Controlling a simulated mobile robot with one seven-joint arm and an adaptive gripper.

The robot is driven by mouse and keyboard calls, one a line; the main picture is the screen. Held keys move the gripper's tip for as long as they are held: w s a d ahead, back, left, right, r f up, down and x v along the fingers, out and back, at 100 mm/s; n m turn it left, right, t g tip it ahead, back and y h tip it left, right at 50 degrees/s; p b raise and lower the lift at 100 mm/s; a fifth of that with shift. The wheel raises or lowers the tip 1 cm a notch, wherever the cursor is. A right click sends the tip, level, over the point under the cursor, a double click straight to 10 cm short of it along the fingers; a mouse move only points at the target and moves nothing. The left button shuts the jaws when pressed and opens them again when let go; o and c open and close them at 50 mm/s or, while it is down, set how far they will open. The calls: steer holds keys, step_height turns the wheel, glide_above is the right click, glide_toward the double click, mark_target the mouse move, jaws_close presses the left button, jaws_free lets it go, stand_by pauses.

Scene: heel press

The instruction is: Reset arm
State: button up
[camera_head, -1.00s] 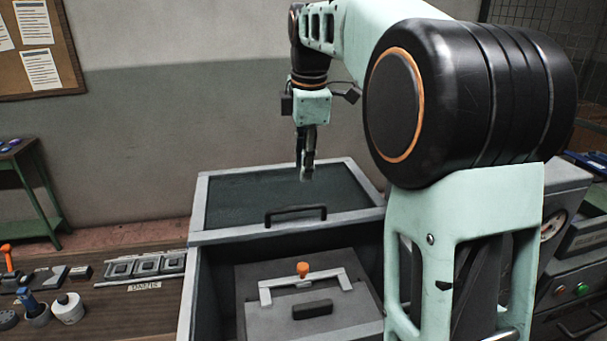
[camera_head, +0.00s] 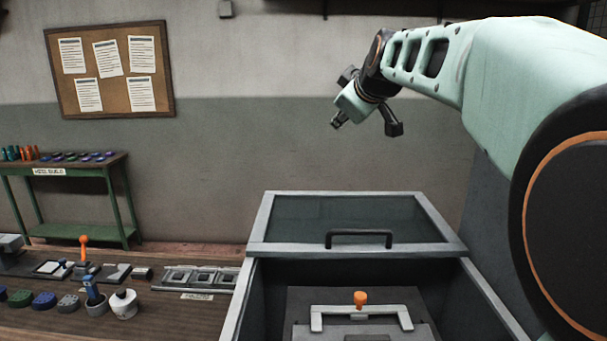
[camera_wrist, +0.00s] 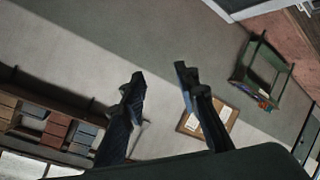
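My arm reaches across the upper right of the head view, and my gripper (camera_head: 337,122) hangs in the air in front of the wall, above and behind the box, pointing down and left. In the wrist view my gripper's two fingers (camera_wrist: 161,82) are well apart, with only wall and floor background between them. Nothing is held. My gripper touches nothing that I can see.
The grey box (camera_head: 250,286) with its raised glass lid (camera_head: 345,218) stands below my arm. Inside is a white bracket with an orange knob (camera_head: 360,298). The left bench (camera_head: 185,318) holds several small parts. A green table (camera_head: 120,198) and corkboard (camera_head: 109,30) are behind.

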steer(key=s+d+r+m+t+h+b, duration=0.1)
steer(key=s+d+r+m+t+b, duration=0.3)
steer(key=d+r+m, duration=0.45)
steer(key=s+a+f+g+p, duration=0.1)
steer(key=s+f+g+p, duration=0.2)
steer(key=s+f, duration=0.6)
steer(key=s+a+f+m+g+p, duration=0.1)
steer(key=s+f+g+p, duration=0.3)
steer(key=s+f, duration=0.5)
steer(key=s+a+f+m+g+p, duration=0.1)
steer(key=s+a+f+g+p, duration=0.2)
steer(key=s+f+p, duration=0.3)
steer(key=s+f+g, duration=0.1)
steer(key=s+f, duration=0.3)
steer(key=s, duration=0.5)
steer(key=shift+h, duration=0.4)
